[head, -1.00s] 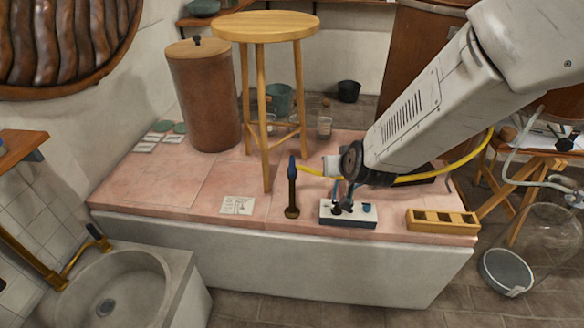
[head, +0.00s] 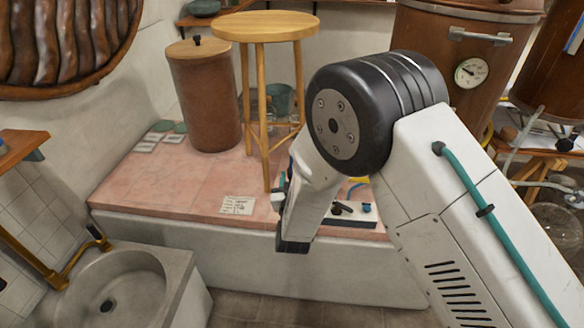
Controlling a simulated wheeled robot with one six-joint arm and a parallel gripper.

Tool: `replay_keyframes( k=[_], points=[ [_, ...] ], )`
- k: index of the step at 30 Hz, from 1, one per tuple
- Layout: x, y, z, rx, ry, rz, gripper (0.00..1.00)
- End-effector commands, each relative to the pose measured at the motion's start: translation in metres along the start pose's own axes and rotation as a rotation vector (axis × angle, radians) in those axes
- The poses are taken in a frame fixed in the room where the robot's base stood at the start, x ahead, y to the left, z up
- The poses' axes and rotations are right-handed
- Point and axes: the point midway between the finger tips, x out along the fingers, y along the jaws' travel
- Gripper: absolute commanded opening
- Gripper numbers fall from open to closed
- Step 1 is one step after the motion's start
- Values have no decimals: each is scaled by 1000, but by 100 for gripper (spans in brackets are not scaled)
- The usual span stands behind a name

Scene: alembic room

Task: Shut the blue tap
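A low white and dark panel (head: 352,222) lies on the pink tiled bench. A small blue knob (head: 367,208) shows on its right part, and a black fitting (head: 338,209) on its left part; I cannot tell from here which way the blue part is turned. My arm crosses in front of the panel's left side. My gripper (head: 293,246) seems to be the dark end of the white wrist, hanging in front of the bench's front edge, apart from the panel. Its fingers cannot be made out. The brass post with a blue top is hidden behind my arm.
A wooden stool (head: 264,28) and a brown lidded drum (head: 203,95) stand on the bench (head: 160,190). A paper card (head: 237,205) lies near its front edge. A stone sink (head: 115,285) is at lower left. A copper vessel with a gauge (head: 470,72) stands behind my arm.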

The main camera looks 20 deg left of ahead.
Motion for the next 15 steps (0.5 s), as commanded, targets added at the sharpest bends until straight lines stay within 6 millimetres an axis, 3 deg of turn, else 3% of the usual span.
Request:
replay_keyframes(
  k=[6, 15],
  points=[
    [34, 0, 0, 1, 0, 1, 39],
    [48, 1, 0, 0, -2, -1, 39]
  ],
)
